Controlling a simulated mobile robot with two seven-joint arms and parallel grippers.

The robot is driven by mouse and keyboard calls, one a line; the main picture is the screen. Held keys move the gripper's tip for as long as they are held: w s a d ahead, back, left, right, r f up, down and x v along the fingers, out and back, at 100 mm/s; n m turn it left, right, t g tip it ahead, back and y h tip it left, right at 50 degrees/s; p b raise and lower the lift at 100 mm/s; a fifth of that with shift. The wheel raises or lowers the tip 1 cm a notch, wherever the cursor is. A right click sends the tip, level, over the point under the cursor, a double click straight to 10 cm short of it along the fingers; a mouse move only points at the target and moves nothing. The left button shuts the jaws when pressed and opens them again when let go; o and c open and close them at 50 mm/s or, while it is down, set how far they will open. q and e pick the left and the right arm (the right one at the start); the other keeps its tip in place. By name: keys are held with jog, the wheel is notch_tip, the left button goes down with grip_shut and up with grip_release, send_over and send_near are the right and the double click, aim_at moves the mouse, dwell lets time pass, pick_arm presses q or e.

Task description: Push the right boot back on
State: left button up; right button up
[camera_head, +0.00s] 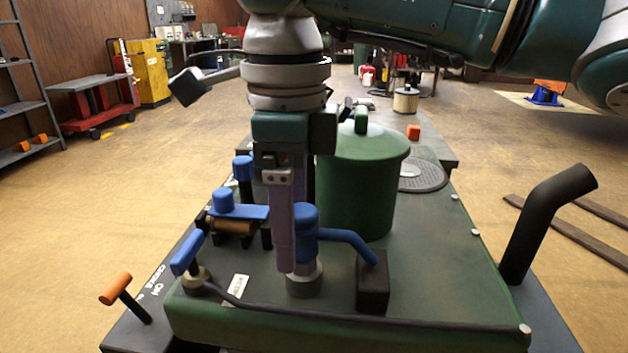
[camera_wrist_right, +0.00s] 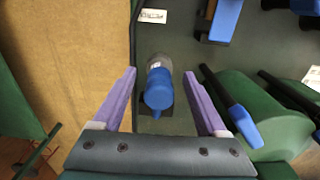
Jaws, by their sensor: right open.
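A blue boot (camera_head: 306,222) stands upright over a short grey cylinder (camera_head: 304,282) near the front of the green deck. A blue arm runs from it to the right, to a black block. My right gripper (camera_head: 290,250) points straight down, with one purple finger in front of the boot; the far finger is mostly hidden. In the right wrist view the open fingers (camera_wrist_right: 160,76) stand either side of the blue boot (camera_wrist_right: 158,92), with gaps. I cannot tell how firmly the boot sits. Another blue boot-like piece (camera_head: 186,252) is at left, tilted. My left gripper is not in view.
A green tank (camera_head: 362,185) stands close behind the gripper. Blue-topped fittings (camera_head: 222,202) are to the left. A black cable (camera_head: 370,320) runs along the front, and a black bent pipe (camera_head: 540,220) rises at right. An orange-handled lever (camera_head: 117,288) is at the front left.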

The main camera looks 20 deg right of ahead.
jog(key=shift+r, duration=0.1)
dwell(0.3)
notch_tip(320, 180, up, 7)
jog(key=p, duration=0.5)
dwell(0.4)
